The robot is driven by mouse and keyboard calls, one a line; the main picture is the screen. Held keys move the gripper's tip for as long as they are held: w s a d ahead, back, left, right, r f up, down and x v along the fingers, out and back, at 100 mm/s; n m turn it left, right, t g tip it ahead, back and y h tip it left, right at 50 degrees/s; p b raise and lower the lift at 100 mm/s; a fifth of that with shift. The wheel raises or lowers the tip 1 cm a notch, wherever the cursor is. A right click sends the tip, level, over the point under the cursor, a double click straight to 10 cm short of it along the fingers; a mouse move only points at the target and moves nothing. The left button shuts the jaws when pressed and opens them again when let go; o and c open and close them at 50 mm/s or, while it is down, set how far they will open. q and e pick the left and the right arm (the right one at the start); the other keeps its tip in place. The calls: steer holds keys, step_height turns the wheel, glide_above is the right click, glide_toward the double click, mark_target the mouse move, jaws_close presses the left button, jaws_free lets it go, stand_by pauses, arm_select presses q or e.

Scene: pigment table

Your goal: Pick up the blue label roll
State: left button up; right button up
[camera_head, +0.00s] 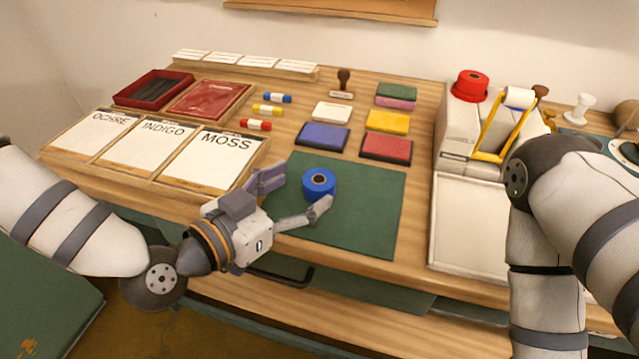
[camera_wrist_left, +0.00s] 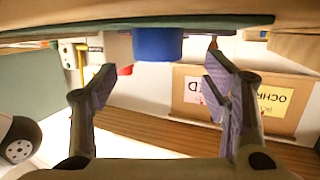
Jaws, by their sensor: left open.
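The blue label roll (camera_head: 319,186) stands on the green mat (camera_head: 370,220) near the mat's upper left. My left gripper (camera_head: 294,192) is open, with its fingers spread just left of the roll and pointing toward it. In the left wrist view, the blue roll (camera_wrist_left: 157,44) appears at the top, ahead of the gap between the two open fingers (camera_wrist_left: 158,85). Nothing is between the fingers, and I cannot tell whether a fingertip touches the roll. My right arm shows at the right, but its gripper is out of sight.
Cards marked OCHRE, INDIGO and MOSS (camera_head: 212,160) stand left of the mat. Blue (camera_head: 323,136) and red (camera_head: 386,146) pads lie behind it. The mat's right half is clear.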

mark_target(316, 182)
arm_select(q)
steer(key=x, duration=0.3)
steer(key=shift+d+f, duration=0.15)
steer(key=shift+f, duration=0.15)
steer(key=shift+w+d, duration=0.25)
steer(key=c, duration=1.3)
